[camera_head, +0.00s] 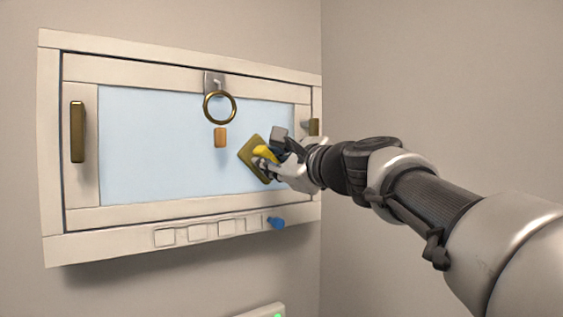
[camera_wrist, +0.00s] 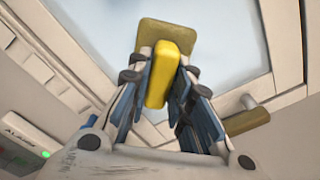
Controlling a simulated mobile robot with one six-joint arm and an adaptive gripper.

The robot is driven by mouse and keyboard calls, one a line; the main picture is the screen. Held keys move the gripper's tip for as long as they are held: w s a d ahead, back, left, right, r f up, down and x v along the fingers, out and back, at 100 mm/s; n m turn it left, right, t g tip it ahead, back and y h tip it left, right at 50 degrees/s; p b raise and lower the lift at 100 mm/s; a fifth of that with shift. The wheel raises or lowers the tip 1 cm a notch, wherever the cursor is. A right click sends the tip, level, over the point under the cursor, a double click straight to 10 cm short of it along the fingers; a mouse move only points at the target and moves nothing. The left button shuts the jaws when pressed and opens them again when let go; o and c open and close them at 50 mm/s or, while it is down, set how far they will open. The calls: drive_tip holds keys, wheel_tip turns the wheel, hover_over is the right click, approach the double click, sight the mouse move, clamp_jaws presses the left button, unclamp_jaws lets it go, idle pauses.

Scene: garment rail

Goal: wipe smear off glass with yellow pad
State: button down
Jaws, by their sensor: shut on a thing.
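The glass (camera_head: 150,145) is a pale blue pane in a cream wooden frame on the wall. The yellow pad (camera_head: 250,150) has an olive-yellow plate and a bright yellow grip. My gripper (camera_head: 272,160) is shut on the grip, and the plate is at the right part of the glass. In the wrist view the fingers of my gripper (camera_wrist: 160,85) close around the yellow grip, with the plate of the pad (camera_wrist: 168,32) beyond it against the pane. I cannot tell whether the plate touches the glass. No smear is clearly visible; an orange-brown tag (camera_head: 220,137) shows in front of the pane.
A brass ring (camera_head: 219,106) hangs from a hook (camera_head: 213,82) at the top of the frame. Brass handles sit at the left (camera_head: 77,131) and right (camera_head: 313,127). A blue knob (camera_head: 276,223) sticks out below the frame. A box with a green light (camera_head: 270,311) is lower down.

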sight(279, 162)
drive_tip(key=shift+s+a, duration=0.7)
drive_tip(key=shift+a, duration=0.35)
drive_tip(key=shift+w+d, duration=0.1)
drive_tip(key=shift+b+v, duration=0.8)
drive_tip(key=shift+v, duration=2.25)
drive_tip(key=v, duration=0.3)
drive_tip(key=shift+r+b, duration=0.1)
drive_tip(key=shift+b, duration=0.3)
